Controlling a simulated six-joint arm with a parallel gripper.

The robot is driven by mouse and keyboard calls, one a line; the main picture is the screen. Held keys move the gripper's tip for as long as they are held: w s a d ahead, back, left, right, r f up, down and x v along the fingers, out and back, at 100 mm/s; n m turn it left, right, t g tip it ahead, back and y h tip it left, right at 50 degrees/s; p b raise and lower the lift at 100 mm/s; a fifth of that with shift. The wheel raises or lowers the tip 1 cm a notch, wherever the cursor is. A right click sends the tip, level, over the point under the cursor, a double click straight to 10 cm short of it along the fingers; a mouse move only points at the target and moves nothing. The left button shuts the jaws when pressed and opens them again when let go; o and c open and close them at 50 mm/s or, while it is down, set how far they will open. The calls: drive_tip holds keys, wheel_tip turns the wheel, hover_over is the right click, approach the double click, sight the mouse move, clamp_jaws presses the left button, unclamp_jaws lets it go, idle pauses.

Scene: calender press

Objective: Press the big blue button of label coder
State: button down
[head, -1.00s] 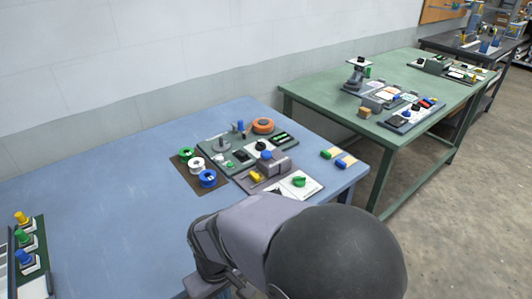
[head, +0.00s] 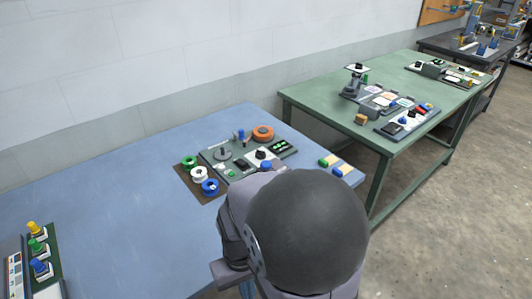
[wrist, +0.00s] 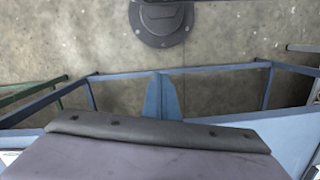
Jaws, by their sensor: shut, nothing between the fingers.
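I cannot tell by name which device is the label coder. On the blue table, a blue button (head: 266,165) shows at the near side of a cluster of devices, with my arm hiding what lies below it. A panel at the left edge carries yellow, green and blue (head: 40,267) buttons in a row. In the head view my arm hides most of my gripper. In the wrist view my gripper (wrist: 162,98) appears as two blue fingers close together, pointing over the floor, with no button near them.
The blue table (head: 130,200) has a wide clear area left of the cluster. Green, white and blue spools (head: 210,187) stand on a dark mat. A green table (head: 330,95) with more devices stands behind at the right. The wrist view shows floor (wrist: 80,30) and table frames.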

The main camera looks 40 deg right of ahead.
drive_tip(key=s+d+r+m+g+y+p, duration=0.1)
drive_tip(key=s+d+r+m+p, duration=0.1)
drive_tip(key=d+r+m+p, duration=0.45)
wheel_tip(320, 180, up, 14)
drive_tip(key=f+m+t+p, duration=0.1)
drive_tip(key=m+t+p, duration=0.95)
drive_tip(key=m, duration=0.55)
hover_over(269, 165)
drive_tip(key=shift+r+t+y, duration=0.25)
drive_tip(key=shift+t+y, duration=0.1)
drive_tip(key=shift+y, duration=0.05)
drive_tip(key=shift+f+n, duration=0.15)
drive_tip(key=shift+n, duration=0.1)
wheel_tip(269, 165, down, 7)
drive_tip(key=b, duration=0.5)
drive_tip(key=shift+f, duration=0.2)
drive_tip(key=shift+f+b, duration=0.65)
drive_tip(key=shift+b, duration=0.25)
